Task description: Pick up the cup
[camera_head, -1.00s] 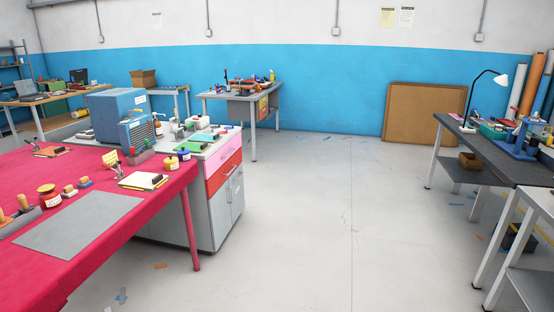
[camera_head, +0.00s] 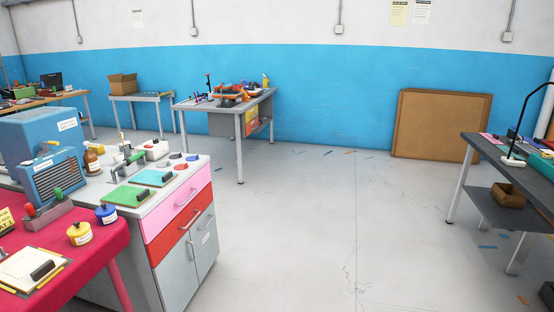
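I cannot pick out a cup in this view. Small yellow (camera_head: 80,233) and blue (camera_head: 106,213) lidded pots stand on the red-covered table (camera_head: 105,262) at the lower left; they look like jars. A grey table (camera_head: 250,99) farther back carries several small coloured items, too small to tell apart. Neither of my grippers shows in the picture.
A cabinet with pink and red drawers (camera_head: 186,232) stands at left, with a blue machine (camera_head: 47,150) and green pad (camera_head: 127,195) on top. A dark workbench (camera_head: 510,168) is at right. Brown boards (camera_head: 440,125) lean on the far wall. The middle floor (camera_head: 320,220) is clear.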

